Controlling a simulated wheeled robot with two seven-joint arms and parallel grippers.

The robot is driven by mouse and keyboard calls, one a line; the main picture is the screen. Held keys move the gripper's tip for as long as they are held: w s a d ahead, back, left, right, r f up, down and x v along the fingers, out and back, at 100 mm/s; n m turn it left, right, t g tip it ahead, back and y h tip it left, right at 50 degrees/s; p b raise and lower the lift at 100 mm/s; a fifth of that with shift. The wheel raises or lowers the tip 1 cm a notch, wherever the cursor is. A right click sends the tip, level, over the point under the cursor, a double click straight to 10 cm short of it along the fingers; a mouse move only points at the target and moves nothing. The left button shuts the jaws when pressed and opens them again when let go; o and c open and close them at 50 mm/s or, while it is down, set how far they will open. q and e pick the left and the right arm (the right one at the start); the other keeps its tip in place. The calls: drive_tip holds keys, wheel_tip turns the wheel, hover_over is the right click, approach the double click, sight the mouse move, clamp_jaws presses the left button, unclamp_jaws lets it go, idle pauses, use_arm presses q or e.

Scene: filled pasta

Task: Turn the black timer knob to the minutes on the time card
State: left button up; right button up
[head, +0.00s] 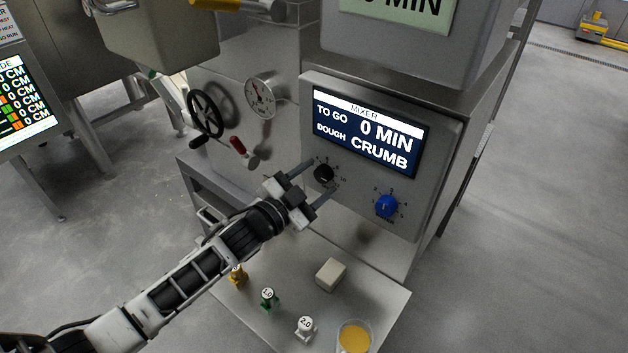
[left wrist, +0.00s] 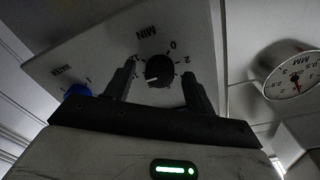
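The black timer knob (head: 323,172) is on the mixer's front panel, below the screen (head: 367,131) reading TO GO 0 MIN and DOUGH CRUMB. In the left wrist view the knob (left wrist: 159,70) has a white pointer mark and dial numbers around it. My left gripper (head: 321,175) is open, with one finger on each side of the knob. The left wrist view shows gaps between the fingers (left wrist: 158,82) and the knob. A pale green card (head: 397,10) at the top ends in MIN; its number is cut off by the frame edge. My right gripper is not in view.
A blue knob (head: 387,206) sits right of the black one. A red-handled lever (head: 239,146), a black handwheel (head: 205,113) and a gauge (head: 260,97) are to the left. The shelf below holds a pale block (head: 331,274), small numbered pieces and a cup (head: 354,338).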

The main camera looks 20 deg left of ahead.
use_arm(q)
drive_tip(key=b+v, duration=0.1)
drive_tip(key=v, duration=1.5)
drive_tip(key=shift+b, duration=0.3)
